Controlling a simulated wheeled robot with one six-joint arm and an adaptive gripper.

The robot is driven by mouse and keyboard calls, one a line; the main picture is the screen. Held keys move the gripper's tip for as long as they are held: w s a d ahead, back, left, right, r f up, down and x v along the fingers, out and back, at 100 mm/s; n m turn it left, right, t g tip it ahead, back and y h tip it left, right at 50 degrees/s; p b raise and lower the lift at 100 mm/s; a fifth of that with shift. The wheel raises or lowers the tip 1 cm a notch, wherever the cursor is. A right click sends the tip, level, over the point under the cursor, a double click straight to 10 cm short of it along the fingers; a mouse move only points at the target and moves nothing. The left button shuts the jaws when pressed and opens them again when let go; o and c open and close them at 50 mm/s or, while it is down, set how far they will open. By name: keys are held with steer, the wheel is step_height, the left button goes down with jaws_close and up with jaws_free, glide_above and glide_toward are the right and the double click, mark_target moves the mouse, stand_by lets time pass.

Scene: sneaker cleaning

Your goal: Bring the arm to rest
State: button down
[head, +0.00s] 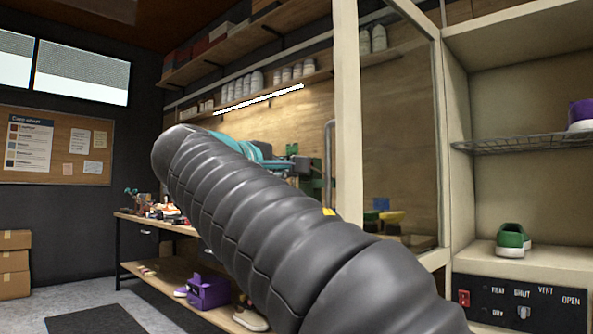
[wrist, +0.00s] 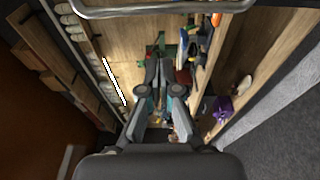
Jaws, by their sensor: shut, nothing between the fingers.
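My gripper (wrist: 166,62) shows in the middle of the wrist view, with its fingers together and nothing between them. It is in the air in front of the workbench area and touches nothing that I can see. In the head view my dark ribbed arm crosses the middle of the picture and hides most of the gripper.
An open cabinet at the right holds a green shoe (head: 512,240) on its lower shelf and a purple shoe (head: 580,114) on a wire rack (head: 520,144). A cluttered workbench (head: 150,217) stands behind my arm. Cardboard boxes (head: 14,265) are stacked at the left.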

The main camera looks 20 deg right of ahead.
steer(key=shift+v, duration=2.5)
steer(key=shift+s, duration=0.15)
steer(key=w+a+f+n+g+y, duration=0.1)
steer(key=a+f+y, duration=0.25)
steer(key=f, duration=0.85)
steer(key=w+a+f+g+y, duration=0.1)
steer(key=a+f+y, duration=0.3)
steer(key=f, duration=0.8)
steer(key=s+d+f+m+g+y+p, duration=0.2)
steer(key=s+d+f+m+y, duration=0.1)
steer(key=s+f, duration=0.7)
steer(key=s+d+f+m+g+y+p, duration=0.2)
steer(key=s+d+f+m, duration=0.3)
steer(key=s+f, duration=0.5)
steer(key=shift+s+d+f+m+y+p, duration=0.35)
steer(key=shift+s+m+y+p, duration=0.25)
steer(key=shift+s, duration=0.45)
